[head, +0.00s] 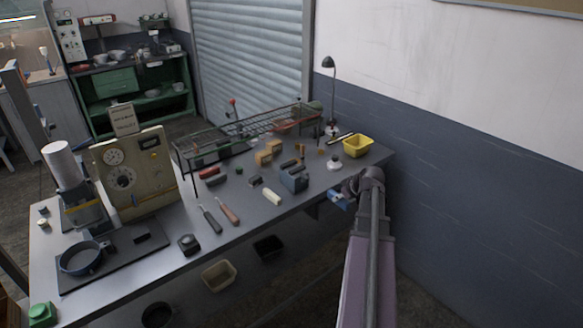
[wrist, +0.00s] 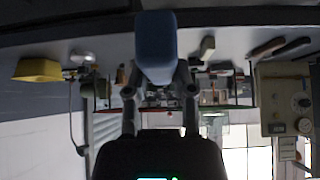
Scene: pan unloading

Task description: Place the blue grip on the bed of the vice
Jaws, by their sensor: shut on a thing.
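The blue grip (wrist: 156,45) is a smooth blue block held between the two fingers of my gripper (wrist: 157,78) in the wrist view. In the head view a bit of the blue grip (head: 339,200) shows beside my gripper (head: 347,194), just off the table's front edge at the right end. The arm hides most of the fingers there. The vice (head: 293,179) appears to be the blue-grey block on the table, left of my gripper and apart from it. Its bed is too small to make out clearly.
A yellow bin (head: 357,146), a desk lamp (head: 330,85) and a white round-based item (head: 334,164) stand near the table's right end. A wire rack (head: 245,128) runs along the back. A pale block (head: 272,197) and two handled tools (head: 228,210) lie left of the vice.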

